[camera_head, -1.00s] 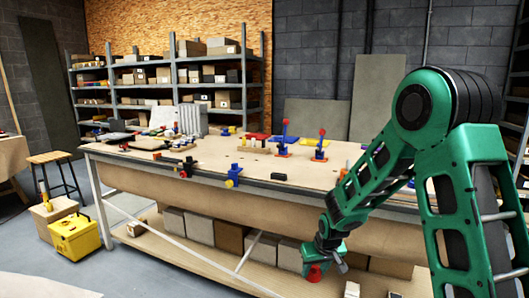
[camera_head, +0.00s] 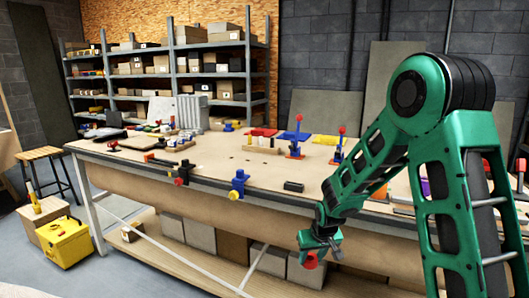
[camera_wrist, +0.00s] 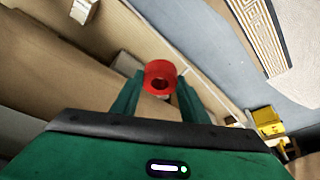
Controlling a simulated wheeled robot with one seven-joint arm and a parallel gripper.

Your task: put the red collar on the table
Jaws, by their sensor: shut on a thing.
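The red collar (camera_wrist: 160,69) is a short red ring with a hole through it. In the wrist view it sits between the two green fingers of my gripper (camera_wrist: 158,88), which is shut on it. In the head view my gripper (camera_head: 318,250) hangs in front of the table's front side, below the level of the top, with the red collar (camera_head: 310,261) at its lower end. The table (camera_head: 215,157) is a long wooden workbench with a broad light top.
A dark block (camera_head: 293,186) lies near that edge. Boxes (camera_head: 198,235) fill the lower shelf. The top's middle left is fairly clear.

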